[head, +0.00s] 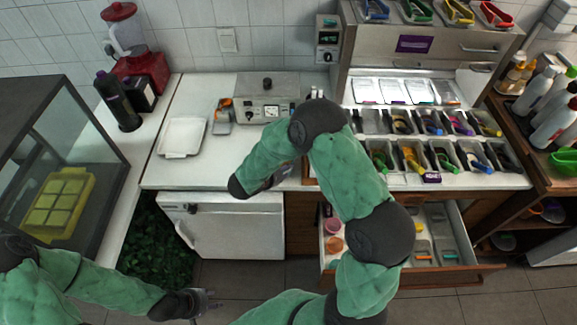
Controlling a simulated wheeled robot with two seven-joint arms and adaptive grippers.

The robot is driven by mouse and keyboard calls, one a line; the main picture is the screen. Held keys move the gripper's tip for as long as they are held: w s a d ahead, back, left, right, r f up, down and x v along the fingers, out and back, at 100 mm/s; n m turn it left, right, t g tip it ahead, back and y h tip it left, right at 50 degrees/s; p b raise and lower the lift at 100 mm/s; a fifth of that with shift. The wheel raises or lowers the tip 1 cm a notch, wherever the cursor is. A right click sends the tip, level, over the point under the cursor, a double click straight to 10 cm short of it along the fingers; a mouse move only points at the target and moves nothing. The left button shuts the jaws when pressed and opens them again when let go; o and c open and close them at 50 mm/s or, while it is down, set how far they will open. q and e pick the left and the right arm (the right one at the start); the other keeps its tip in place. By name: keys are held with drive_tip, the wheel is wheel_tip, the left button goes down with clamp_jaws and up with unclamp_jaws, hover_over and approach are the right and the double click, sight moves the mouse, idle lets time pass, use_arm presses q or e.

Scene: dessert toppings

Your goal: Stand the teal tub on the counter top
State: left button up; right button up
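I cannot pick out a teal tub for certain; my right arm covers part of the counter and of the open drawer (470,267). In that drawer, a pink tub (332,227) and an orange tub (333,245) show left of my arm. My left gripper (205,302) is low at the bottom left, over the floor, with its fingers apart and nothing seen between them. My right gripper (275,181) hangs near the counter's front edge, left of the drawer, partly hidden by its own wrist; its finger state is unclear.
The white counter top (215,172) has free room around a white tray (182,137). A grey appliance (264,112) stands behind. Topping bins (440,125) fill the right side. A glass case (60,150) stands left, and a white door (235,225) is below the counter.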

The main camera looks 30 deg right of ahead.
drive_tip(key=p+v, duration=0.1)
drive_tip(key=v, duration=0.6)
drive_tip(key=a+f+n+t+y, duration=0.1)
drive_tip(key=a+f+n+y, duration=0.2)
drive_tip(key=f, duration=0.3)
drive_tip(key=a+f+n+t+y, duration=0.1)
drive_tip(key=a+f+n+y, duration=0.25)
drive_tip(key=f, duration=0.25)
drive_tip(key=s+a+f+n+g+y, duration=0.2)
drive_tip(key=s+a, duration=0.1)
drive_tip(key=s, duration=0.3)
drive_tip(key=s+a+f+n+g+y, duration=0.2)
drive_tip(key=s+f+y, duration=0.1)
drive_tip(key=s, duration=0.4)
drive_tip(key=s+a+f+n+g+y, duration=0.1)
drive_tip(key=s+a+f+n+y, duration=0.1)
drive_tip(key=s, duration=0.4)
drive_tip(key=shift+s+a+f+g, duration=0.3)
drive_tip(key=shift+a+f+g, duration=0.1)
drive_tip(key=shift+a, duration=0.45)
drive_tip(key=shift+y, duration=0.25)
